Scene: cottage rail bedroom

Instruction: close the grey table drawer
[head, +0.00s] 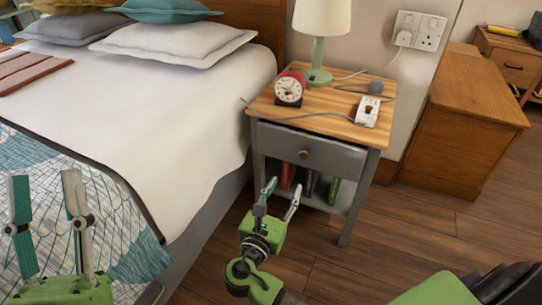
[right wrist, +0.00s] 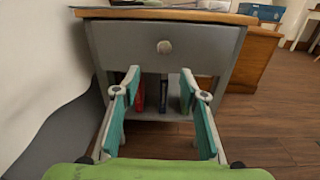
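The grey bedside table (head: 367,185) has a wooden top. Its grey drawer (head: 335,160), with a round knob (head: 303,154), stands a little out, with a dark gap under the tabletop. In the right wrist view the drawer front (right wrist: 200,48) and knob (right wrist: 164,47) are straight ahead. My right gripper (head: 281,186) is open and empty, in front of and below the drawer, apart from it. Its spread fingers (right wrist: 160,90) also show in the right wrist view. My left gripper (head: 47,200) is open and empty over the bed's left side.
A red alarm clock (head: 289,89), a lamp (head: 318,40) and a white extension block (head: 367,111) with a cable stand on the tabletop. Several books (head: 311,183) are on the lower shelf. The bed (head: 150,110) is close on the left; wooden floor (head: 430,230) lies open to the right.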

